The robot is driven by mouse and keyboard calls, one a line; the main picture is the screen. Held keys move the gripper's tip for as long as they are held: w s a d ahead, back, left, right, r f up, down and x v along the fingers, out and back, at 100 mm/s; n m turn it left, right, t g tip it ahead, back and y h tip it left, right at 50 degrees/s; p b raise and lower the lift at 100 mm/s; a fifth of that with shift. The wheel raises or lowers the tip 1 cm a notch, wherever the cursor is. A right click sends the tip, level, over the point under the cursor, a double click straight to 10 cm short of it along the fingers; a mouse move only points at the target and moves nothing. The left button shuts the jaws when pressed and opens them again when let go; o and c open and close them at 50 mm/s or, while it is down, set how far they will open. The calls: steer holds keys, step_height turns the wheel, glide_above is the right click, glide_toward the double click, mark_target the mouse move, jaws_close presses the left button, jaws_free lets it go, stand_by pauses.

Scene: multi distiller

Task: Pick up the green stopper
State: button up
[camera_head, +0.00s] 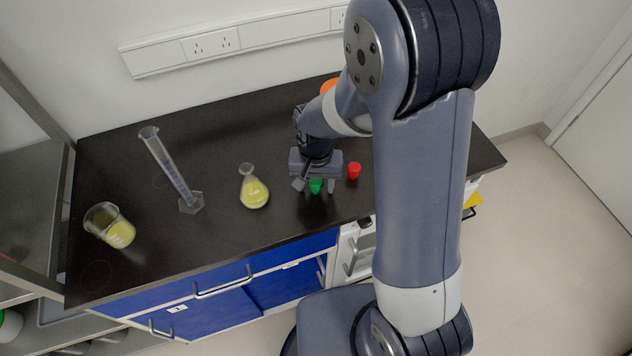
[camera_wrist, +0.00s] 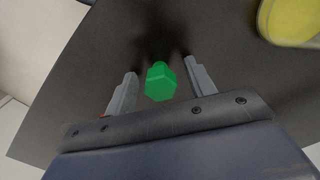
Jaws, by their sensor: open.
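The green stopper (camera_head: 315,186) stands on the dark bench top near its front edge. It also shows in the wrist view (camera_wrist: 160,82), between the two fingers with a gap on each side. My gripper (camera_head: 315,186) is open, with one finger to each side of the stopper. In the wrist view my gripper (camera_wrist: 158,76) has its fingertips about level with the stopper, and neither finger visibly touches it. I cannot tell the exact height of the fingertips above the bench.
A red stopper (camera_head: 354,170) stands close to the right of my gripper. A flask with yellow liquid (camera_head: 254,192) stands to the left. Farther left are a graduated cylinder (camera_head: 172,168) and a beaker (camera_head: 112,228). An orange object (camera_head: 328,86) is behind my arm.

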steer(key=c, duration=1)
